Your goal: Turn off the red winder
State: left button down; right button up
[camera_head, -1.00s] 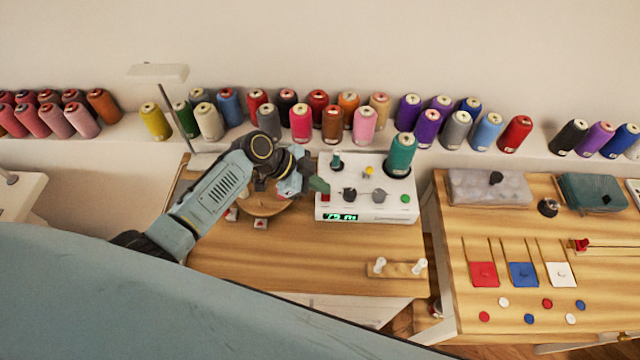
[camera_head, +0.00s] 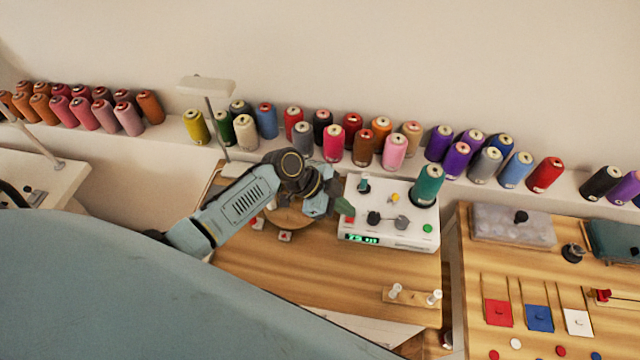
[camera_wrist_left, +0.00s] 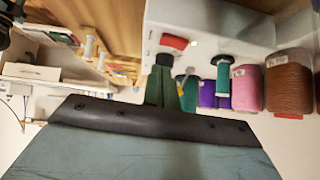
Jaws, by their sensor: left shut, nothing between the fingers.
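The winder (camera_head: 390,240) is a white box on the wooden table, with a lit green display (camera_head: 362,239), dark knobs, a green button (camera_head: 428,228) and a teal thread spool (camera_head: 427,186) on top. Its red switch (camera_head: 349,219) sits at the left front corner and also shows in the left wrist view (camera_wrist_left: 175,42). My left gripper (camera_head: 345,206) is shut and empty, its green fingertips beside the box's left edge, close to the red switch. I cannot tell whether they touch it. In the wrist view the fingers (camera_wrist_left: 163,78) point toward the box. My right gripper is out of view.
A wooden stand with white pegs (camera_head: 413,297) lies at the table's front right. Thread spools line the wall ledge behind. A thin lamp-like post (camera_head: 213,115) stands behind my left arm. The table front is mostly clear.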

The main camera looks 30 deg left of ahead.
pick_arm(q)
jog(key=v, duration=1.1)
jog(key=shift+s+d+r+b, duration=0.15)
jog(key=shift+d+r+b, duration=0.15)
jog(key=shift+d, duration=0.15)
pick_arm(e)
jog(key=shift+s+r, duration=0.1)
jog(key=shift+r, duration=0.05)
pick_arm(q)
jog(key=shift+s, duration=0.1)
